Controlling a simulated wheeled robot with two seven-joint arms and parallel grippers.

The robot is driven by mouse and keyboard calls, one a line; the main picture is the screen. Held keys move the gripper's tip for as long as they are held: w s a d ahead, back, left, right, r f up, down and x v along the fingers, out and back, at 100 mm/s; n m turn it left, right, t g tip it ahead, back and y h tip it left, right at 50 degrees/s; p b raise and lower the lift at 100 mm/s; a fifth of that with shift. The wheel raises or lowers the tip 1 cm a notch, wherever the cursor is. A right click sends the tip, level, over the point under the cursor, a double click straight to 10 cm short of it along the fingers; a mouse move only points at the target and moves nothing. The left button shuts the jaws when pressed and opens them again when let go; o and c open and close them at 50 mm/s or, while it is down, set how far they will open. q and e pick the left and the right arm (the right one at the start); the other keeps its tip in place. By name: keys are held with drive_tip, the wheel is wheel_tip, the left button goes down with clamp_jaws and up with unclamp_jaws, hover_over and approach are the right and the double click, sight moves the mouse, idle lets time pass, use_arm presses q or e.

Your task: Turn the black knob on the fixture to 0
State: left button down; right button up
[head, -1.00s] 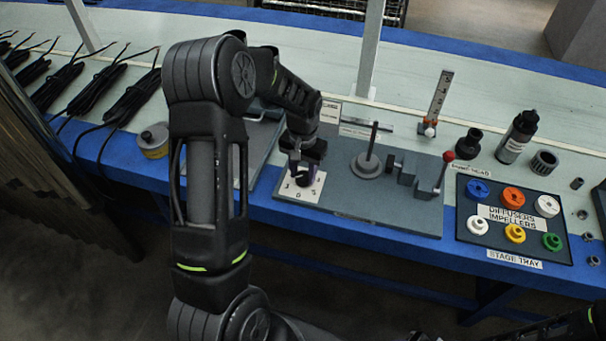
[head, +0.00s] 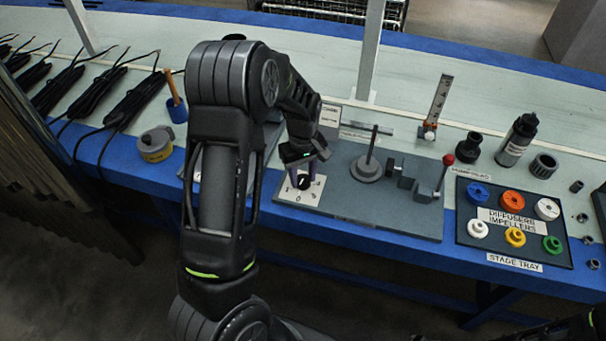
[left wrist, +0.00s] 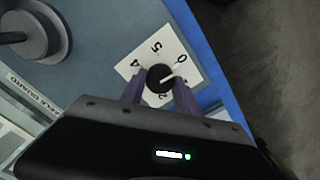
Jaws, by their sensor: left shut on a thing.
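The black knob (left wrist: 157,76) sits on a white numbered dial card (left wrist: 188,72) on the grey fixture plate. It has a white pointer line, which in the left wrist view points up and right, close to the 0 mark; I cannot tell if it lines up exactly. My left gripper (left wrist: 158,90) is shut on the knob, with one purple finger on each side. In the head view the knob (head: 304,183) and card (head: 313,193) show below my left gripper (head: 303,174).
The fixture plate (head: 385,212) also carries a round base with an upright rod (head: 367,168) and a red-tipped lever (head: 444,172). Right of it is the stage tray (head: 468,236) with coloured impellers. A yellow-banded pot (head: 155,146) and black cables (head: 133,100) are at left.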

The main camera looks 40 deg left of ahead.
sight(303, 179)
use_arm(q)
drive_tip(key=shift+n, duration=0.5)
drive_tip(key=c, duration=0.9)
unclamp_jaws()
wheel_tip(303, 179, up, 8)
drive_tip(key=shift+f, duration=0.1)
